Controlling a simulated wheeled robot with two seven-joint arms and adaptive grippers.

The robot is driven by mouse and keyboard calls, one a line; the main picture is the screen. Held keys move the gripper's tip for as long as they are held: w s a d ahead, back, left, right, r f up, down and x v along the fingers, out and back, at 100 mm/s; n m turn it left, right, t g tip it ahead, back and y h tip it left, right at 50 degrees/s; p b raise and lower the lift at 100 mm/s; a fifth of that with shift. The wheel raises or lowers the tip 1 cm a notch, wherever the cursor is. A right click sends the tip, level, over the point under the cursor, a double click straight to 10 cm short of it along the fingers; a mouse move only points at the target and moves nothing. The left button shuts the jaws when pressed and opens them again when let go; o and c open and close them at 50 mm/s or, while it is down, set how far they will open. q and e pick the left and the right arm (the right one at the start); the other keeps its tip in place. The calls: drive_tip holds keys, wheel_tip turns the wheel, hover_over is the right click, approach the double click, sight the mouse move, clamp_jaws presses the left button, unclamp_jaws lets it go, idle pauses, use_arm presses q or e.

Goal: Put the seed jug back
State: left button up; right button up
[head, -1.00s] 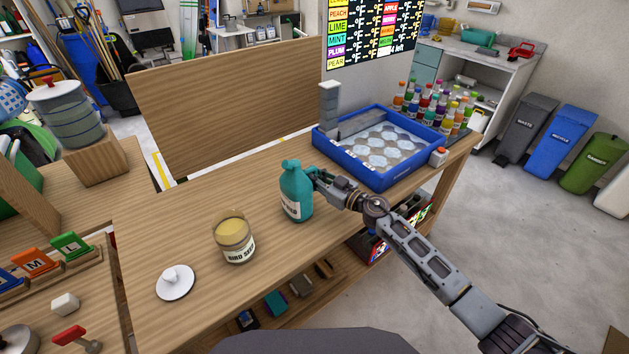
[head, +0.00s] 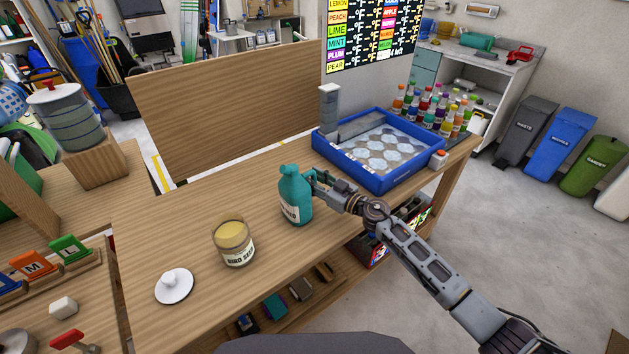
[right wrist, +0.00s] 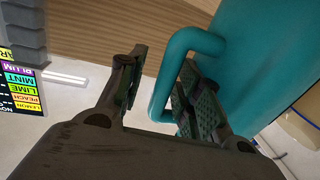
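The teal seed jug (head: 295,196) stands upright on the wooden table, its white label facing front. My right gripper (head: 318,184) is at the jug's handle side. In the right wrist view the jug's teal handle (right wrist: 163,95) passes between the two fingers of my right gripper (right wrist: 158,85); the fingers stand apart, with a gap between the left finger and the handle. A glass jar labelled bird seed (head: 234,243), with yellowish contents, stands open left of the jug. Its white knobbed lid (head: 174,286) lies on the table. My left gripper is not in view.
A blue tray (head: 376,186) with round moulds sits behind and right of the jug, with several coloured bottles (head: 440,110) beyond. A wooden panel (head: 235,105) stands behind the table. Bare tabletop (head: 190,215) lies left of the jug.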

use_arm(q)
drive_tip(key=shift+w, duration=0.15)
use_arm(e)
drive_tip(key=shift+r, duration=0.1)
drive_tip(key=shift+s+d, duration=0.35)
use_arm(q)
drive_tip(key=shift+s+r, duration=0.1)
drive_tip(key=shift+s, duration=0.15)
use_arm(e)
drive_tip(key=v, duration=1.1)
idle(0.5)
